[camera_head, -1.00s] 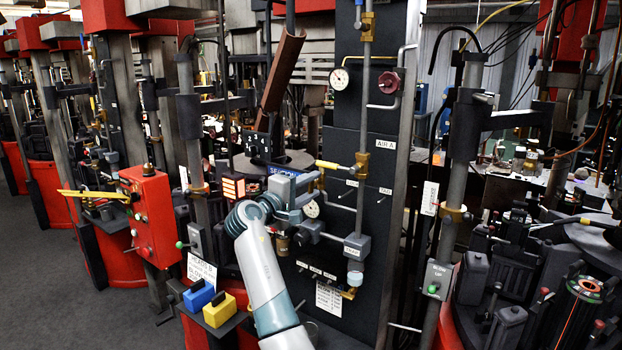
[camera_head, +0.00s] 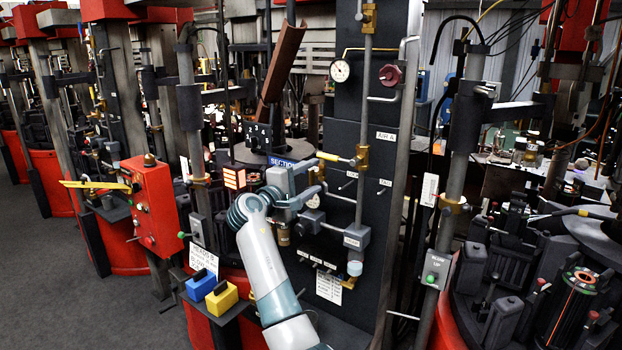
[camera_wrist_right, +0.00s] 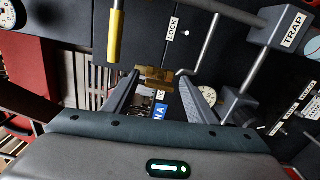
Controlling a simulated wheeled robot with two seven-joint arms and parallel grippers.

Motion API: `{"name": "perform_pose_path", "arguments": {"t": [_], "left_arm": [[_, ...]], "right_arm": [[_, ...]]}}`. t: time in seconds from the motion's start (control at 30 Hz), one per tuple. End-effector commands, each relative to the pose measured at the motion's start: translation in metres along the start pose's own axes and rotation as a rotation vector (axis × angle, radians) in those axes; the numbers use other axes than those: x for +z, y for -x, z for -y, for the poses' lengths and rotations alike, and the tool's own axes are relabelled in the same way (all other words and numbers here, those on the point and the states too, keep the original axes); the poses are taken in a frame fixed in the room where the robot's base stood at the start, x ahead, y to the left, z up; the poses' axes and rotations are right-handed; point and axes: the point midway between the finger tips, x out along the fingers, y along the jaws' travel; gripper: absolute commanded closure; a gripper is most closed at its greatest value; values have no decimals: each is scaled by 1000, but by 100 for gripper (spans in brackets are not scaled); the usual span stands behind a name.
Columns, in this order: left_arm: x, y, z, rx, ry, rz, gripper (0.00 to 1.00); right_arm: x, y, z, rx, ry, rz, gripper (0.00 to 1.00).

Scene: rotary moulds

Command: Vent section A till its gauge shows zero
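My right gripper (camera_head: 312,188) is at the dark panel, left of the pipes and below the yellow-handled lever (camera_head: 328,157). In the wrist view the gripper (camera_wrist_right: 160,80) is open, its two fingers well apart. A brass valve body (camera_wrist_right: 153,78) shows between and beyond the fingertips; I cannot tell whether they touch it. The yellow handle (camera_wrist_right: 115,35) lies up and left of it. The white gauge (camera_head: 340,70) is high on the panel, under the pipe; its reading is too small to tell. The panel carries an AIR A label (camera_head: 386,136). My left gripper is out of view.
A red valve wheel (camera_head: 389,75) is right of the gauge. A red control box (camera_head: 154,205) and blue and yellow blocks (camera_head: 221,297) stand left of my arm.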

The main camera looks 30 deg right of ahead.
Motion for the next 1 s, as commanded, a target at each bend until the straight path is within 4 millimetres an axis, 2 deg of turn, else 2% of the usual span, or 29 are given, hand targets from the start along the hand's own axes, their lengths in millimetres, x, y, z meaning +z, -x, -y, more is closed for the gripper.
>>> {"name": "perform_pose_path", "arguments": {"t": [0.27,0.47,0.67,1.0], "left_arm": [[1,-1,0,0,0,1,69],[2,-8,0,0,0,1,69],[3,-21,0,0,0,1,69],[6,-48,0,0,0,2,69]], "right_arm": [[0,2,0,0,-2,0,48],[-1,15,2,0,-2,-2,48],[-1,45,3,0,-4,-3,48],[-2,114,4,-1,-4,-4,48]]}}
